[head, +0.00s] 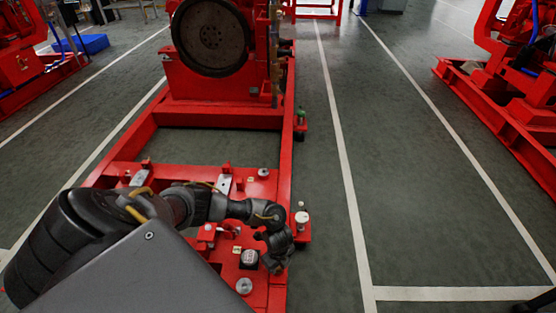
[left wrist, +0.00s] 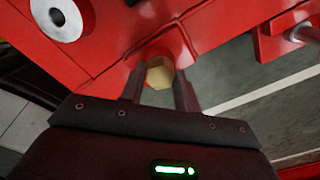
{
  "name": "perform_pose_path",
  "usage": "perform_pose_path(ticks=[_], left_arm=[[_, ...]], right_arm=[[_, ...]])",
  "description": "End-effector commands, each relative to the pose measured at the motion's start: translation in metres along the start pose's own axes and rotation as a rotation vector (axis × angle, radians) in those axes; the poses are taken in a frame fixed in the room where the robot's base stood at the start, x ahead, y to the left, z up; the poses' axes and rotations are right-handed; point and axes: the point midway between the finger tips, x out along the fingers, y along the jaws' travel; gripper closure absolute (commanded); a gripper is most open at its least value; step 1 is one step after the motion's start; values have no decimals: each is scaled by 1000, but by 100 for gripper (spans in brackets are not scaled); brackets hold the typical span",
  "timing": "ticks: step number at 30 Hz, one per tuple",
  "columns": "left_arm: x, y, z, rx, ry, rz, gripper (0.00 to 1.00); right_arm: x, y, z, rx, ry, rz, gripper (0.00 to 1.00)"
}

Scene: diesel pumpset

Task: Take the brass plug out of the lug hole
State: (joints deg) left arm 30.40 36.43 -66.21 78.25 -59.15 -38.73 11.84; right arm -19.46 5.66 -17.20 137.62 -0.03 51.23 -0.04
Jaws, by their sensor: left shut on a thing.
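The brass plug (left wrist: 160,74) shows in the left wrist view as a hexagonal brass head between the two fingers of my left gripper (left wrist: 159,88). The gripper is shut on it. The red lug (left wrist: 174,44) on the frame edge is right behind the plug; its hole is hidden, and I cannot tell how deep the plug sits in it. In the head view my left gripper (head: 277,256) points down at the right edge of the red base frame (head: 281,185), and the plug is hidden there. A dark part at the bottom right corner may be my right gripper (head: 537,302).
A white-topped post (head: 301,218) stands close right of my left gripper. Bolts and small blocks stand on the frame near my arm. The engine's black flywheel (head: 211,38) is at the back. The floor to the right is clear.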

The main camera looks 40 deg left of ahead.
Motion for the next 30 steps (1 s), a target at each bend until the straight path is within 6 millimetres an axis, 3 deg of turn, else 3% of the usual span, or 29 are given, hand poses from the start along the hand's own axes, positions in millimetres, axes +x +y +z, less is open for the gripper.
perform_pose_path(ticks=[3, 7, 30], left_arm=[[0, 0, 0, -189, 0, -1, 100], [0, 0, 0, -277, 0, -1, 100], [-1, 0, 0, -276, 0, -1, 100]], right_arm=[[0, 0, 0, 0, 0, 0, 64], [0, 0, 0, 0, 0, 0, 64], [6, 0, -1, 0, 0, 0, 64]])
